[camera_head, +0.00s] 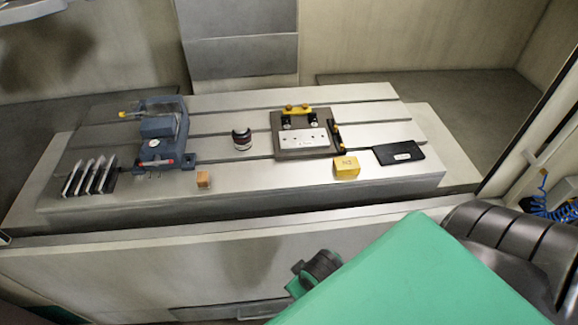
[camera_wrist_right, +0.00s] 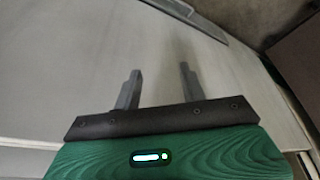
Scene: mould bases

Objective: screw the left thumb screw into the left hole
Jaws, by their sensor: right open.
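The mould base (camera_head: 275,122), a dark block with a light plate (camera_head: 304,139) on top, lies right of the middle of the table in the head view. Small dark marks that may be holes show on the plate, too small to tell apart. My right gripper (camera_wrist_right: 160,71) is open and empty in the right wrist view, away from the mould base. My left gripper is not in view.
The slotted metal table (camera_head: 240,185) holds a blue vise (camera_head: 160,130), several upright plates (camera_head: 90,176), a dark round piece (camera_head: 242,139), a small wooden cube (camera_head: 203,179), a yellow block (camera_head: 346,167) and a black flat piece (camera_head: 399,153). My green arm covers the lower right.

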